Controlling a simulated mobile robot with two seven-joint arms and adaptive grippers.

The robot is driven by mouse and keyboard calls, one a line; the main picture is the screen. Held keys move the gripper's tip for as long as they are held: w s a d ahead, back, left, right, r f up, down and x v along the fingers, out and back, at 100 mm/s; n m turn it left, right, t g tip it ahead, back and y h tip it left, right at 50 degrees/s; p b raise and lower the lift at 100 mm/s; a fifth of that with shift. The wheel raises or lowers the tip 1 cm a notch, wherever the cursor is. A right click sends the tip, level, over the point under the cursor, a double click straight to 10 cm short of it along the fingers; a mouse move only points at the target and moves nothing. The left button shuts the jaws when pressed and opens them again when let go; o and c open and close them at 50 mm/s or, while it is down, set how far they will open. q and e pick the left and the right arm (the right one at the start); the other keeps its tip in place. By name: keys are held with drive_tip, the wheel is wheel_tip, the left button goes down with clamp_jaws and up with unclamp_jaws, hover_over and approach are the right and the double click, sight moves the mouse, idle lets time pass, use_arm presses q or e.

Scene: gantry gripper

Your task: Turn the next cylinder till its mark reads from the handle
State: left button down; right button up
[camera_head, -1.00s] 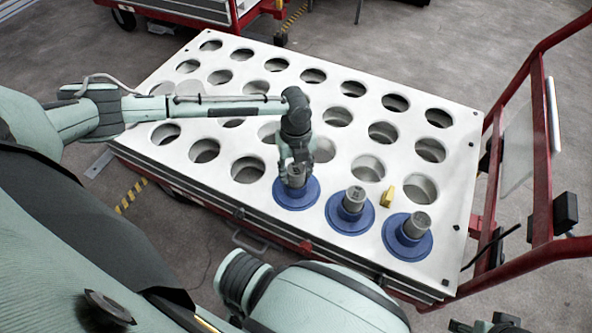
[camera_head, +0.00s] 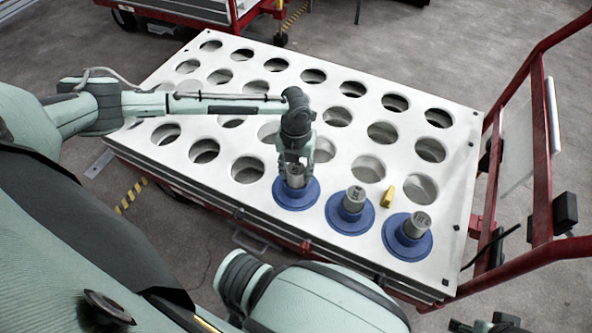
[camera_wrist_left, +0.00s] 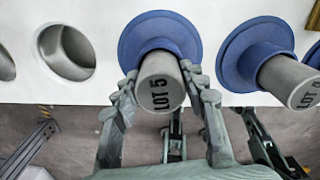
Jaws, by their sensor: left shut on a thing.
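My left gripper (camera_head: 296,176) is shut on a grey cylinder (camera_wrist_left: 160,84), the leftmost of three in the front row. The cylinder stands in a blue flanged collar (camera_head: 296,196) on the white deck. In the left wrist view the fingers lie on both sides of it, and its end face reads "LOT 5", slightly tilted. In the head view this mark is too small to read. A middle cylinder (camera_head: 354,199) and a right cylinder (camera_head: 418,224) stand in similar blue collars. The red handle frame (camera_head: 541,165) rises at the right. My right gripper cannot be made out clearly.
The white deck (camera_head: 453,224) has rows of open round holes. A small yellow block (camera_head: 388,196) lies between the middle and right cylinders. Another red cart (camera_head: 255,12) stands behind. The deck left of the held cylinder carries only empty holes.

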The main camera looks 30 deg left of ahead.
use_arm(q)
drive_tip(key=c, duration=0.8)
unclamp_jaws()
wheel_tip(320, 180, up, 12)
drive_tip(key=shift+r, duration=0.1)
wheel_tip(320, 180, down, 12)
drive_tip(key=shift+f, duration=0.25)
drive_tip(key=n, duration=0.4)
drive_tip(key=shift+r, duration=0.15)
drive_tip(key=shift+m, duration=0.3)
